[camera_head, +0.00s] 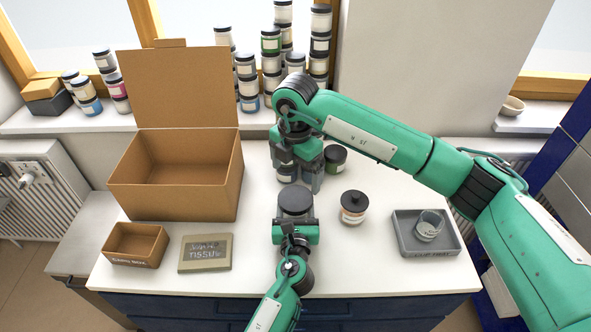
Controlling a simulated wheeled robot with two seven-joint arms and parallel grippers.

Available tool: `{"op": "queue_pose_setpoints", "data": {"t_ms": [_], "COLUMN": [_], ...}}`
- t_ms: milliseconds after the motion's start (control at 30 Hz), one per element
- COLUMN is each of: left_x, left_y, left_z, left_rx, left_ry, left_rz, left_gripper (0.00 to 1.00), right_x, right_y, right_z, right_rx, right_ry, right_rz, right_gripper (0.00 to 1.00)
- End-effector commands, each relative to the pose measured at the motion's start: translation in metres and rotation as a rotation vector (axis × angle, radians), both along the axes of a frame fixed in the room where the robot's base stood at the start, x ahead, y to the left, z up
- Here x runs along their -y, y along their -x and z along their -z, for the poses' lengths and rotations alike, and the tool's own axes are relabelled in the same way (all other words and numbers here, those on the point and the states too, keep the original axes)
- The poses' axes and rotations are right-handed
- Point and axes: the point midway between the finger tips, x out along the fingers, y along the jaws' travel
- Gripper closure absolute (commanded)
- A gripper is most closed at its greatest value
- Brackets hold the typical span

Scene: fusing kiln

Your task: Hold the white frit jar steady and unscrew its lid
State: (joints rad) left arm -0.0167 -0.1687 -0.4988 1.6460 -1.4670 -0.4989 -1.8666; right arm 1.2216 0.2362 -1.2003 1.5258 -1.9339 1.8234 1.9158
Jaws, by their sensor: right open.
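A jar with a wide dark grey lid (295,200) stands near the middle of the table; its body and label are mostly hidden, so I cannot tell its colour. The lid is on it. My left gripper (295,222) comes in from the front and is right at this jar, its fingers low on either side; I cannot tell whether they grip it. My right gripper (299,176) is open, points down and is just behind the lid, apart from it. Part of another pale-labelled jar (286,172) shows between and behind its fingers.
A grey tray (402,244) holds a cup (429,226).

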Motion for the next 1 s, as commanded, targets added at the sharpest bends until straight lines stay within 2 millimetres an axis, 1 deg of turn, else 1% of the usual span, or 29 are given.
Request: {"op": "queue_pose_setpoints", "data": {"t_ms": [167, 267, 500, 700, 800, 1000], "left_x": [0.0, 0.0, 0.0, 0.0, 0.0, 0.0], "left_y": [0.0, 0.0, 0.0, 0.0, 0.0, 0.0], "left_z": [0.0, 0.0, 0.0, 0.0, 0.0, 0.0], "left_rx": [0.0, 0.0, 0.0, 0.0, 0.0, 0.0], "left_ry": [0.0, 0.0, 0.0, 0.0, 0.0, 0.0], "left_rz": [0.0, 0.0, 0.0, 0.0, 0.0, 0.0], "left_gripper": [1.0, 1.0, 1.0, 1.0, 1.0, 1.0], "right_x": [0.0, 0.0, 0.0, 0.0, 0.0, 0.0], "right_y": [0.0, 0.0, 0.001, 0.0, 0.0, 0.0], "right_z": [0.006, 0.017, 0.055, 0.076, 0.08, 0.081], "right_rx": [-0.001, -0.003, -0.003, -0.002, -0.001, 0.001], "right_ry": [0.001, 0.002, 0.002, 0.001, 0.001, 0.001], "right_rz": [0.05, 0.053, 0.05, 0.05, 0.05, 0.049], "right_gripper": [0.0, 0.0, 0.0, 0.0, 0.0, 0.0]}}
